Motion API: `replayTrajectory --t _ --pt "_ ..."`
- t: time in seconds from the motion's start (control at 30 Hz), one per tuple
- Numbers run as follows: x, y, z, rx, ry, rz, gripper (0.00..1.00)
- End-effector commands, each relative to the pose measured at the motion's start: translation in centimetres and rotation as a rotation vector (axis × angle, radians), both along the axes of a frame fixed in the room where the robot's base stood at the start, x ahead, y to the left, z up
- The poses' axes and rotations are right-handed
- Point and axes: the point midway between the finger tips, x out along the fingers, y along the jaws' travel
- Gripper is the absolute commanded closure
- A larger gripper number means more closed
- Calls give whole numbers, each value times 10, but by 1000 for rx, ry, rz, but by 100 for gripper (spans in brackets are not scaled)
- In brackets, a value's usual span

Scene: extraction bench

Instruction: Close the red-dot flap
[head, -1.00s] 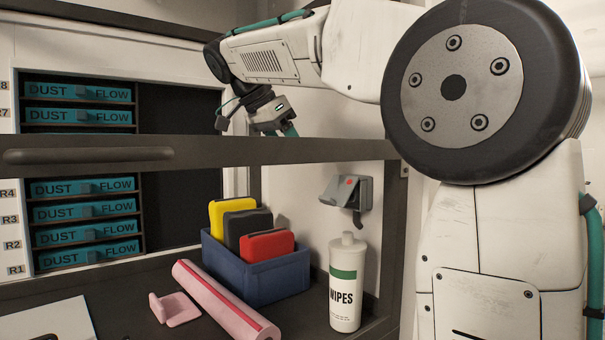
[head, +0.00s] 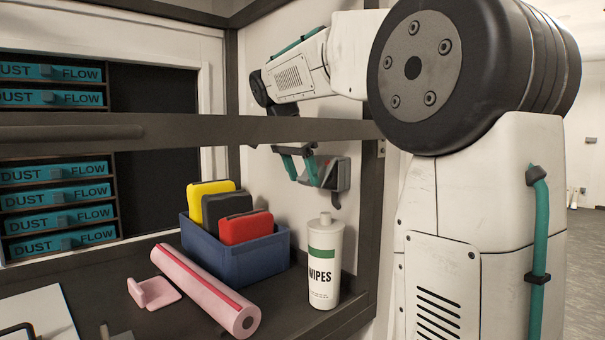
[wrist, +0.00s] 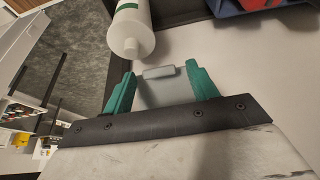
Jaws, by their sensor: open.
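The grey flap (head: 327,174) belongs to a small dark grey box (head: 342,178) on the side wall, above the wipes bottle. It stands out from the box, partly hidden behind my gripper, and its red dot is not visible now. My gripper (head: 303,178) has teal fingers and is open at the flap's left side. In the wrist view, a light grey plate with a raised lip, apparently the flap (wrist: 165,93), lies between the spread fingers (wrist: 160,70). I cannot tell whether a finger touches it.
A white wipes bottle (head: 324,280) stands below the box. A blue bin (head: 250,262) with yellow, black and red cases stands left of it. A pink roll (head: 205,290) lies in front. A dark horizontal rail (head: 200,131) crosses in front of the bench.

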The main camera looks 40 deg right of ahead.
Motion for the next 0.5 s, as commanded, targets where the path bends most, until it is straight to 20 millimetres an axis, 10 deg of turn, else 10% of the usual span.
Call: replayTrajectory --t 0.27,0.5 --pt "0 -1 -2 0 -1 0 42" --pt "0 -1 -2 0 -1 0 100"
